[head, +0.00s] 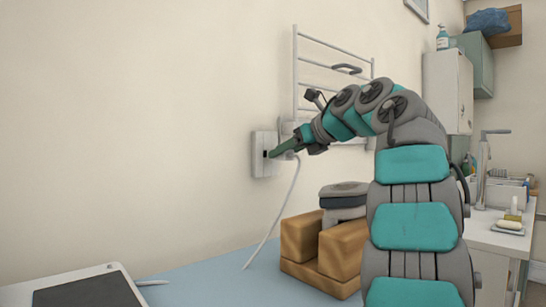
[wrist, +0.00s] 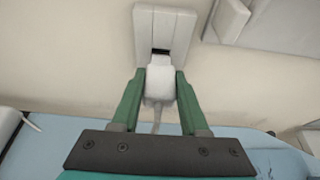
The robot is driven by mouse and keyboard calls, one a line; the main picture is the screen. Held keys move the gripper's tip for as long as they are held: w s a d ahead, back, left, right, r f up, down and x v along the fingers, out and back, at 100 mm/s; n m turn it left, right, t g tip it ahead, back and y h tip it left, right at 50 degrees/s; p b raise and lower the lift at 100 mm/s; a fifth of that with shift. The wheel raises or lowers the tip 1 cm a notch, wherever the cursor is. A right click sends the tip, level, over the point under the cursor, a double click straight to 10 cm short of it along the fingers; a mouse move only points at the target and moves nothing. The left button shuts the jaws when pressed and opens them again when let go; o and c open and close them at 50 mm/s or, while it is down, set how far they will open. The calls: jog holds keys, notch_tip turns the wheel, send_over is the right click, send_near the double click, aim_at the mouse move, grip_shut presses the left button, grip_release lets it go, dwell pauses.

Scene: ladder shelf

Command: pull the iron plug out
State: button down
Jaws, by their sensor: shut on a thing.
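A white plug (wrist: 160,84) is held between the two green fingers of my gripper (wrist: 153,88), one finger on each side. The plug's narrow front end reaches the dark opening of the white wall socket (wrist: 178,18); I cannot tell how deep it sits. In the head view the socket (head: 259,160) is on the wall, and my gripper (head: 280,151) points at it from the right and hides most of the plug. A white cord (head: 275,222) hangs from the gripper down to the blue surface. No clear iron is identifiable.
Brown blocks (head: 302,240) with a grey item (head: 343,190) on top stand on the blue surface (head: 205,278) below my arm. A wall rack (head: 334,66) is behind the arm. A dark-topped white device (head: 90,290) lies at lower left. The wall left of the socket is clear.

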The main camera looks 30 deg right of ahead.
aim_at(290, 158)
jog(key=shift+s+d+b, duration=0.2)
jog(key=shift+s+b, duration=0.3)
jog(key=shift+s, duration=0.85)
jog(key=shift+s+d+b, duration=0.15)
jog(key=shift+s+b, duration=0.3)
jog(key=shift+s, duration=0.85)
